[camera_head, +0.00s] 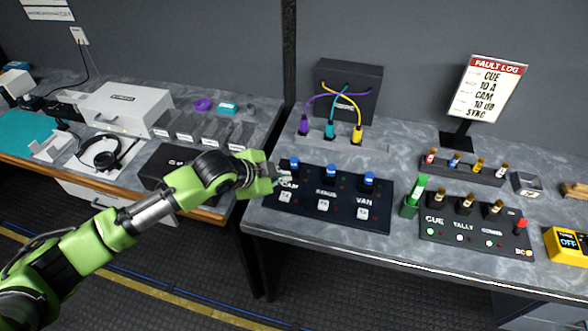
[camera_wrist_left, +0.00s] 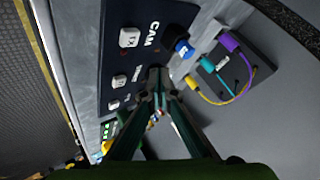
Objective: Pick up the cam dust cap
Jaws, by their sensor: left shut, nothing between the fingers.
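The blue cam dust cap (camera_head: 294,163) sits at the back left of a dark panel (camera_head: 384,208), above the CAM label. Two similar blue caps, the middle one (camera_head: 331,171) and the VAN one (camera_head: 368,179), stand to its right. My left gripper (camera_head: 281,176) is shut and empty at the panel's left end, just beside the cam cap. In the left wrist view the cam cap (camera_wrist_left: 183,48) shows just beyond and to the right of the shut fingertips (camera_wrist_left: 158,73). A gap between them is hard to judge. My right gripper is not in view.
Behind the panel stands a dark box (camera_head: 348,81) with purple, teal and yellow cables. To the right are a green plug (camera_head: 414,194), a CUE/TALLY panel (camera_head: 470,236), a plug rack (camera_head: 458,166) and the fault log sign (camera_head: 486,88). The left bench holds a grey case (camera_head: 124,107).

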